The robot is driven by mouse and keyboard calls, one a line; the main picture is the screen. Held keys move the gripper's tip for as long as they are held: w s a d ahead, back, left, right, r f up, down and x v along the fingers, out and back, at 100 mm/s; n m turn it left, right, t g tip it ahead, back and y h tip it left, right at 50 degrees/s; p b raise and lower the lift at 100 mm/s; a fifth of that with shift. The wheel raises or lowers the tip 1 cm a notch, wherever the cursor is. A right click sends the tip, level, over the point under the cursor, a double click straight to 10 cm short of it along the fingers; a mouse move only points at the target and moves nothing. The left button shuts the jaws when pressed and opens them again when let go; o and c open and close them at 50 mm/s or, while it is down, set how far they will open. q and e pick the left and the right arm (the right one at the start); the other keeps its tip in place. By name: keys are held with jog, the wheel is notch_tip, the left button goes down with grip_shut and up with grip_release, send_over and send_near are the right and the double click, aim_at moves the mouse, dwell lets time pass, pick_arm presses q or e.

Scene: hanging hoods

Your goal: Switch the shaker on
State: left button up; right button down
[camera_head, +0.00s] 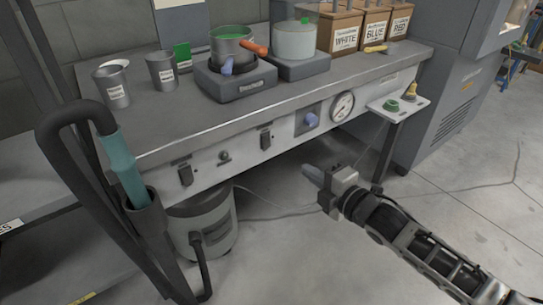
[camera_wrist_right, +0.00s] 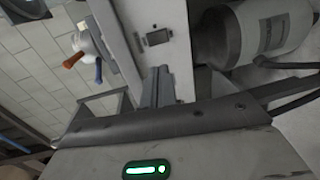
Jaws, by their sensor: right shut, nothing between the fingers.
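My right gripper (camera_head: 312,173) is shut and empty, in the air in front of the bench's front panel. Its closed fingers also show in the right wrist view (camera_wrist_right: 158,76), below a dark square switch (camera_wrist_right: 158,37); I cannot tell whether they touch the panel. Two grey box-shaped devices (camera_head: 232,88) (camera_head: 298,67) stand on the bench; I cannot tell which is the shaker. My left gripper is out of view.
A black hose with a teal handle (camera_head: 123,168) hangs at the left. A grey canister (camera_head: 208,226) is under the bench. A small shelf (camera_head: 391,113) sticks out at right.

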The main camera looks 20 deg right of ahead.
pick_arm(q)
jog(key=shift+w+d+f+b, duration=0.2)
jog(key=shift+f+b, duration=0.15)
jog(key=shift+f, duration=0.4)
pick_arm(e)
jog(key=shift+w+f, duration=0.25)
jog(key=shift+f, duration=0.35)
jog(key=b, duration=0.2)
send_near(267, 146)
jog(key=w, duration=0.1)
jog(key=b+x, duration=0.1)
jog(key=x, duration=0.3)
jog(key=shift+w+a+f, duration=0.1)
jog(key=shift+f, duration=0.1)
jog(key=shift+w+a+b, duration=0.25)
jog(key=shift+w+b, duration=0.1)
jog(key=shift+w, duration=0.35)
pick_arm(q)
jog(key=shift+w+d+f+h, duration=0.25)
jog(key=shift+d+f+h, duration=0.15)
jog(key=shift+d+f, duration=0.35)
